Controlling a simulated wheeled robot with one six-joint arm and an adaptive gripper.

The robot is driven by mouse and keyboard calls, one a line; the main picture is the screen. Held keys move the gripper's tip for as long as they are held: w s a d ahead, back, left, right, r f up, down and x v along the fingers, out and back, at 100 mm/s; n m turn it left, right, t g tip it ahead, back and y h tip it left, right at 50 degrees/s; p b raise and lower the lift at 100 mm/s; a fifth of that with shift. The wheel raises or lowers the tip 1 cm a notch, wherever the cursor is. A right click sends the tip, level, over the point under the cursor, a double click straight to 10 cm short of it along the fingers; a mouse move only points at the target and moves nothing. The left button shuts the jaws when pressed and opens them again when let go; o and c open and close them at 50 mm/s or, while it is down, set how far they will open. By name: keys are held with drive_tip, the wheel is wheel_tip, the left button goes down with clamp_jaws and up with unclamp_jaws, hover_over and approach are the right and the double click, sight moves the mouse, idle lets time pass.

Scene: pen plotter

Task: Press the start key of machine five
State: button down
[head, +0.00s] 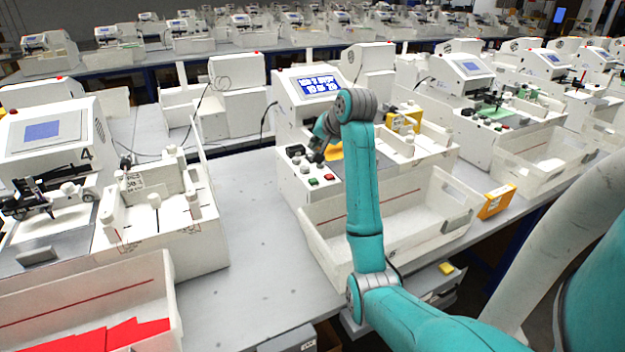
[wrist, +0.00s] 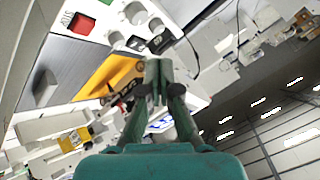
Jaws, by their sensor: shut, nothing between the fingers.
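The middle machine (head: 285,110) has a lit blue screen (head: 318,86) with white text too small to read. No number shows on it; the machine to its left bears a 4. Its front panel carries a green key (head: 314,181), a red key (head: 329,177) and dark knobs or switches (head: 296,151). The wrist view shows the red key (wrist: 80,22) at upper left. My gripper (head: 319,156) is shut and empty above the back part of this panel, behind the green and red keys. In the wrist view its closed fingertips (wrist: 157,66) cover part of the panel.
An open white tray (head: 440,180) stands in front of the middle machine, below my arm. Machine 4 (head: 45,125) and a tray with red sheets (head: 90,285) are at left. A yellow box (head: 497,201) lies at right. The grey table (head: 250,250) between machines is clear.

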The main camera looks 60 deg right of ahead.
sight(315, 180)
drive_tip(key=shift+f, duration=4.35)
drive_tip(key=shift+f, duration=0.45)
drive_tip(key=shift+f, duration=0.4)
drive_tip(key=shift+r, duration=0.85)
